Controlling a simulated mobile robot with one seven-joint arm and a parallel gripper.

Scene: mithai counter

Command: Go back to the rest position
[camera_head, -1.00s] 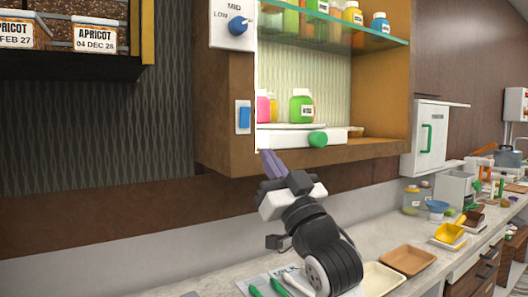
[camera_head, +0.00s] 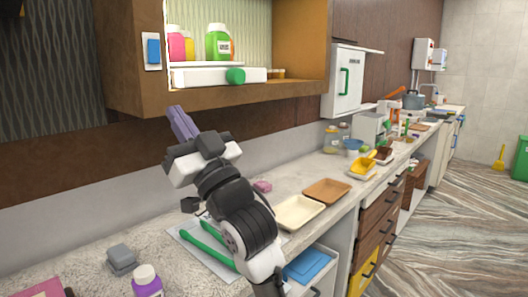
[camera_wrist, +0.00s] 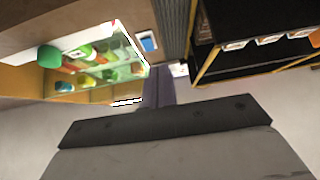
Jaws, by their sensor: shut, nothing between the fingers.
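My gripper (camera_head: 183,123) is raised above the counter in the head view, in front of the lower edge of the open wall cabinet (camera_head: 140,100). Its purple fingers are together and hold nothing. In the wrist view the fingers (camera_wrist: 158,86) point toward the gap between the lit cabinet (camera_wrist: 95,65) and a dark shelf with a yellow edge (camera_wrist: 200,75). No touch between the gripper and the cabinet can be made out.
Below my arm lie a mat with green-handled tools (camera_head: 205,243), a cream tray (camera_head: 298,214) and a brown tray (camera_head: 326,191). A purple jar (camera_head: 147,285) and grey block (camera_head: 121,257) stand front left. Open floor (camera_head: 440,225) lies to the right.

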